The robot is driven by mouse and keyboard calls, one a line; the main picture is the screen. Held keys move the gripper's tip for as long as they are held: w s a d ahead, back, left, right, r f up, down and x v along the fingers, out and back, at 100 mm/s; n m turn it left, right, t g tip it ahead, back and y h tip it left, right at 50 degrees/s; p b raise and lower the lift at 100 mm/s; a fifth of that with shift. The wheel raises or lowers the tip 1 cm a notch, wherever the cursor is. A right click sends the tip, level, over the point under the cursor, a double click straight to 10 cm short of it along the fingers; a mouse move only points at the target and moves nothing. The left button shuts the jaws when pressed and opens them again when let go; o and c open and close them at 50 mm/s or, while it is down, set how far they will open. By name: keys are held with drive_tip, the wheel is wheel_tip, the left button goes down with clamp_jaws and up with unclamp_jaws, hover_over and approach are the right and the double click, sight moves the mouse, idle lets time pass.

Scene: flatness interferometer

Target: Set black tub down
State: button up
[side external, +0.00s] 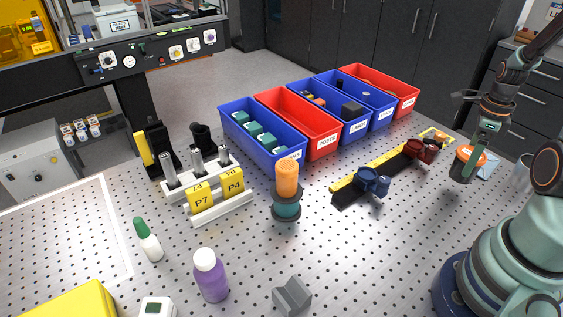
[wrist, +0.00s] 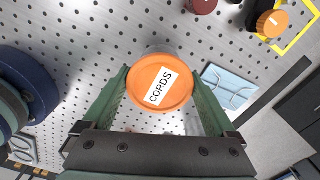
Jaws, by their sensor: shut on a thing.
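The black tub (side external: 461,166) has a dark body and an orange lid, and it is upright or nearly so. In the wrist view its orange lid (wrist: 158,84), with a white label reading CORDS, fills the space between the fingers. My gripper (side external: 470,163) is shut on it, with one green finger on each side in the wrist view (wrist: 160,95). The lid hides most of the tub's body from the wrist camera. I cannot tell whether its base touches the perforated table (side external: 390,240) or hangs just above it.
A yellow square outline (wrist: 297,38) surrounds an orange-topped piece (wrist: 272,23). A clear glass (side external: 523,170) stands at the right. A rail (side external: 380,172) with blue and red holders lies left, near blue and red bins (side external: 318,141).

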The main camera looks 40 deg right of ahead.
drive_tip(key=shift+f, duration=1.7)
drive_tip(key=shift+f, duration=0.1)
drive_tip(key=o, duration=1)
drive_tip(key=shift+o, duration=0.2)
